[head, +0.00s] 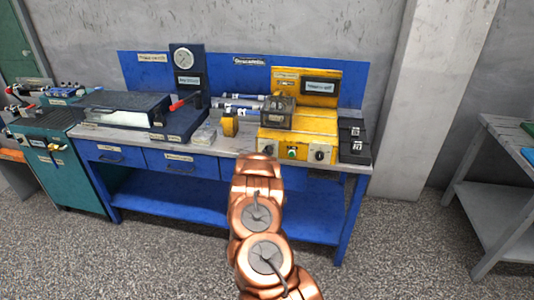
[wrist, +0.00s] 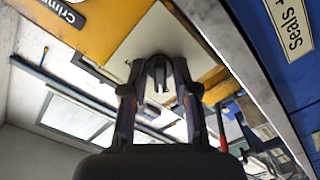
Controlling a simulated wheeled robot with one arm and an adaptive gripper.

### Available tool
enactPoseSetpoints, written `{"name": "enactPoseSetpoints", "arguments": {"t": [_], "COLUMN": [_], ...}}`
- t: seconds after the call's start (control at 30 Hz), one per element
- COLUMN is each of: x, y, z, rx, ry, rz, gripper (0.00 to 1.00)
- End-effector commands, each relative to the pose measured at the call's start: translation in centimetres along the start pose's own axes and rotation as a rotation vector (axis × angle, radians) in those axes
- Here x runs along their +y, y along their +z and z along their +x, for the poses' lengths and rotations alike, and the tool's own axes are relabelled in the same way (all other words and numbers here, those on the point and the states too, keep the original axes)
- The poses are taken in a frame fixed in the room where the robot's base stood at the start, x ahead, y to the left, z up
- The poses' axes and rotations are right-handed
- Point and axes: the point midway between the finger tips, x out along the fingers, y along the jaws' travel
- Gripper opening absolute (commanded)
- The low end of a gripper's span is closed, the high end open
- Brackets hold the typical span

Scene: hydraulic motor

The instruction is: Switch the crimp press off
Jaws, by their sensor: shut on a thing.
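The crimp press (head: 318,121) is the yellow machine on the right half of the blue bench. Its front has a left pale switch plate (head: 267,146), a green button (head: 291,153) and a right plate with a black knob (head: 319,152). My gripper (wrist: 159,78) is at the left plate, its fingertips closed on a dark switch knob (wrist: 158,72) in front of the pale plate. The knob's angle is mostly hidden by the fingers. In the head view my arm hides the gripper. The yellow press front (wrist: 100,22) with part of a "crimp" label also shows in the wrist view.
The blue bench's drawers (head: 178,162) lie just below the press front. A yellow item (head: 230,123) stands left of the press, and a dark press with a gauge (head: 184,58) is farther left. A black box (head: 354,140) is at the right. The floor in front is clear.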

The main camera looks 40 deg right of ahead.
Motion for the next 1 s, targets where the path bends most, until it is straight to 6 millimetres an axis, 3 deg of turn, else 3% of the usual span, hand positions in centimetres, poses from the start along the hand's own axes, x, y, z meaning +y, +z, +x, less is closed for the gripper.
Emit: {"name": "enactPoseSetpoints", "arguments": {"t": [0.07,0.1,0.2,0.63,1.0], "x": [0.1,0.1,0.1,0.0,-0.1], "y": [-0.3,-0.3,-0.3,-0.1,0.0], "z": [0.1,0.1,0.1,-0.5,-4.2], "rx": [0.005,0.005,0.004,0.001,-0.001], "ry": [0.002,0.002,0.002,0.000,-0.002], "rz": [0.001,0.001,0.001,0.002,0.001], "gripper": [0.00,0.30,0.39,0.39,0.39]}}
